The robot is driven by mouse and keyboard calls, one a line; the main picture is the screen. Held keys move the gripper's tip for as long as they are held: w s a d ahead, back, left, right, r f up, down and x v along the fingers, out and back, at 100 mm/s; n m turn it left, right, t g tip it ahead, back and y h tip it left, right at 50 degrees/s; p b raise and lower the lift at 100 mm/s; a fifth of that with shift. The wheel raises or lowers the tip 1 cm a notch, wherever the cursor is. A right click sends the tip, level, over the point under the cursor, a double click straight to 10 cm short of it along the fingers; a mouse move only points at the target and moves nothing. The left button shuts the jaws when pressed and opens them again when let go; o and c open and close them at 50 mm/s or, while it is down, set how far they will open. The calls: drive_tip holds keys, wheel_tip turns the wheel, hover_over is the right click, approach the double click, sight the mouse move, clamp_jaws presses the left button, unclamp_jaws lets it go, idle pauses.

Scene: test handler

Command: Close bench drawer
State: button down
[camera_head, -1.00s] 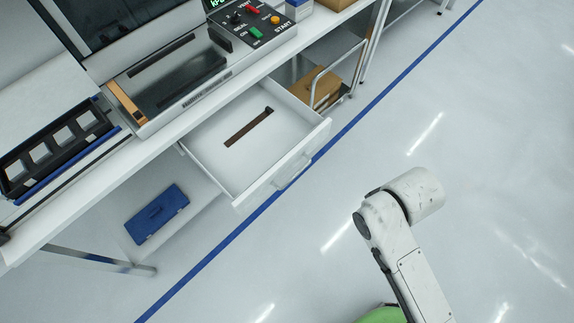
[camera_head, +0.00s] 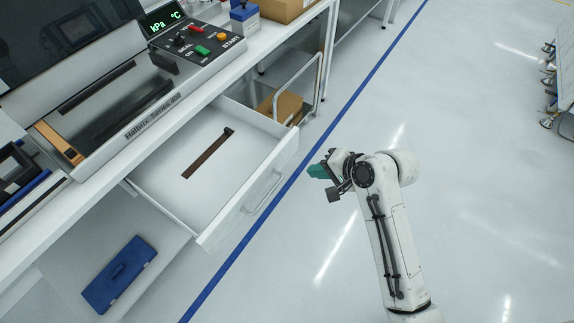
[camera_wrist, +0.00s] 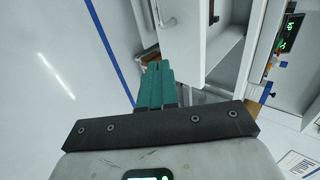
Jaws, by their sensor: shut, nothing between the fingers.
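The white bench drawer (camera_head: 160,172) is pulled out from under the bench, with a silver bar handle (camera_head: 263,193) on its front. A dark brown strip-like item (camera_head: 208,153) lies inside it. In the wrist view the drawer front (camera_wrist: 179,40) and part of its handle (camera_wrist: 163,14) show beyond the fingers. My gripper (camera_head: 318,171) has green fingers and is to the right of the drawer front, apart from it. In the wrist view the green fingers (camera_wrist: 155,84) are together and empty.
The bench holds a machine with a control panel (camera_head: 195,40). A blue case (camera_head: 119,275) lies on the lower shelf under the drawer. A cardboard box (camera_head: 281,106) sits in a cart beyond the drawer.

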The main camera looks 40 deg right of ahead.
sight(278, 165)
drive_tip(key=x, duration=0.3)
drive_tip(key=w+r+x, duration=0.1)
drive_tip(key=x, duration=0.5)
drive_tip(key=shift+w+a+r, duration=0.2)
drive_tip(key=shift+w+a, duration=0.05)
drive_tip(key=shift+w, duration=0.1)
drive_tip(key=shift+w+a, duration=0.15)
drive_tip(key=shift+w, duration=0.25)
drive_tip(key=w+a+b, duration=0.2)
drive_tip(key=w, duration=0.7)
drive_tip(key=w+a+b, duration=0.3)
drive_tip(key=w, duration=0.7)
drive_tip(key=w+a+b, duration=0.2)
drive_tip(key=w+b, duration=0.1)
drive_tip(key=w, duration=0.6)
drive_tip(key=shift+w+a, duration=0.15)
drive_tip(key=shift+a, duration=0.15)
